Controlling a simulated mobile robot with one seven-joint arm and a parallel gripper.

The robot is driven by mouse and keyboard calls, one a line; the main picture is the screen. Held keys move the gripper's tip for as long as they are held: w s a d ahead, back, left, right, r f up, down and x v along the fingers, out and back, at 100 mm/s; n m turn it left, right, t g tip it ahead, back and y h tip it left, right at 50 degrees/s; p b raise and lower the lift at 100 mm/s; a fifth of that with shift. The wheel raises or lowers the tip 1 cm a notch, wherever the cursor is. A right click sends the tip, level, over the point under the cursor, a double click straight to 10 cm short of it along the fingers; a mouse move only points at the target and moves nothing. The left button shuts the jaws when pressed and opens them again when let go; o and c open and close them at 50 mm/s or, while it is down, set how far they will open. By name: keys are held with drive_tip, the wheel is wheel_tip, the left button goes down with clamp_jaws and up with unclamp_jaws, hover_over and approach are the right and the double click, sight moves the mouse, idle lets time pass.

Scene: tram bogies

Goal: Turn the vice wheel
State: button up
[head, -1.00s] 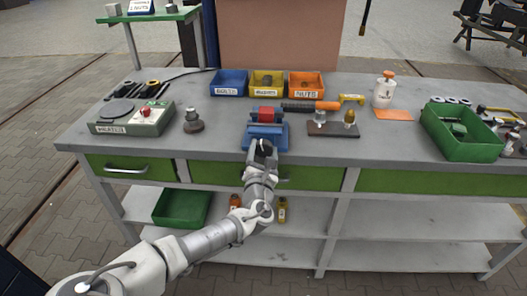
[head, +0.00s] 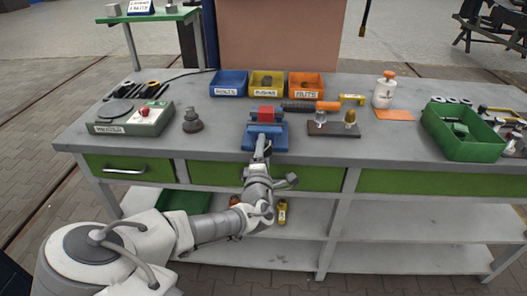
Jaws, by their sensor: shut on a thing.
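A blue vice (head: 265,136) stands at the front edge of the grey workbench, with a red piece (head: 263,114) at its top between the jaws. My gripper (head: 262,148) is at the vice's front face, at the bench edge, reaching up from below. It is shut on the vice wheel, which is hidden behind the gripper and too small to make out. My arm comes in from the lower left.
Blue, yellow and orange bins (head: 268,83) stand behind the vice. A dark board (head: 334,129) with small parts lies to its right. A heater box (head: 131,118) and a dark knobbed object (head: 192,121) are at left. A green crate (head: 462,143) is at right.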

drive_tip(key=m, duration=0.3)
drive_tip(key=shift+m+b, duration=0.4)
drive_tip(key=m+b, duration=0.1)
drive_tip(key=m, duration=0.2)
drive_tip(key=shift+m, duration=0.3)
drive_tip(key=m+b, duration=0.2)
drive_tip(key=m, duration=0.1)
drive_tip(key=shift+m, duration=0.3)
drive_tip(key=m+b, duration=0.2)
drive_tip(key=m, duration=0.1)
drive_tip(key=shift+f+m, duration=0.1)
drive_tip(key=shift+m, duration=0.2)
drive_tip(key=m+b, duration=0.4)
drive_tip(key=b, duration=0.1)
drive_tip(key=shift+m, duration=0.3)
drive_tip(key=m+b, duration=0.4)
drive_tip(key=b, duration=0.1)
drive_tip(key=shift+f+m, duration=0.1)
drive_tip(key=shift+m, duration=0.2)
drive_tip(key=shift+m+b, duration=1.15)
drive_tip(key=shift+m, duration=0.05)
drive_tip(key=shift+r+m+b, duration=0.25)
drive_tip(key=shift+m+b, duration=0.35)
drive_tip(key=shift+m, duration=0.8)
